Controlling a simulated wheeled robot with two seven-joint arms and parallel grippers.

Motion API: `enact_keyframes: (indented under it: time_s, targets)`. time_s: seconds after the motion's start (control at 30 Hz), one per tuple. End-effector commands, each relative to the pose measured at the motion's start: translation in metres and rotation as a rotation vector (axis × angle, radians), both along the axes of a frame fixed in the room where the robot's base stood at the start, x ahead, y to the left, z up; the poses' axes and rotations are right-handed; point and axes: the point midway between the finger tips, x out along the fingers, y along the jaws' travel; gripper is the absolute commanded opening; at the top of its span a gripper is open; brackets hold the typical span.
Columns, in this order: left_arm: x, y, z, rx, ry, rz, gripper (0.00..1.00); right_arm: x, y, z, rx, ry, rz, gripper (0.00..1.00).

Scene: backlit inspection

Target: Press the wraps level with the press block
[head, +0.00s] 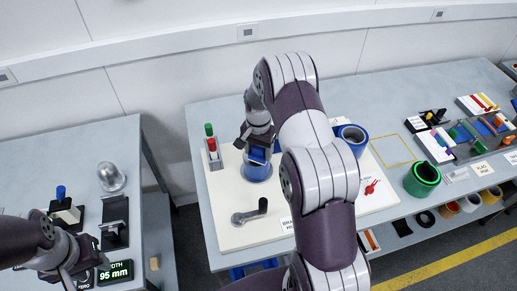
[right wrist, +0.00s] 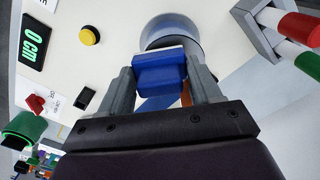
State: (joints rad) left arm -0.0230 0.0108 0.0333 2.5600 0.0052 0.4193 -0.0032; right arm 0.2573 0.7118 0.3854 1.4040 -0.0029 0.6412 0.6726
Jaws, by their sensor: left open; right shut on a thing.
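My right gripper (head: 256,147) is shut on a blue block (right wrist: 160,72) with a pale edge, which looks like the press block. It holds the block over a round silver-grey drum (right wrist: 172,30) on the white board; blue material shows around the drum in the head view (head: 257,173). The block and gripper hide much of the drum, so I cannot tell whether the block touches it, and single wraps cannot be made out. My left gripper (head: 84,262) is open at the lower left, beside a black display reading 95 mm (head: 115,271).
A holder with red and green cylinders (head: 211,150) stands left of the drum. A crank handle (head: 250,212) lies in front of it, and a blue roll (head: 352,136) sits to the right. A gap separates the two tables.

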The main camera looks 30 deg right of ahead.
Motion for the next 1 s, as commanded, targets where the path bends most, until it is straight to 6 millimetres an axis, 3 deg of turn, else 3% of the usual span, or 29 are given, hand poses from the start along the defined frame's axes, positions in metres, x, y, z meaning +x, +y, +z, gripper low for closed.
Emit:
enact_keyframes:
  time_s: [1.0]
  targets:
    - [0.0000,0.0000,-0.0058,0.000,0.000,0.000,0.43,0.0001,0.0000,-0.0083,0.000,0.000,0.000,0.39]
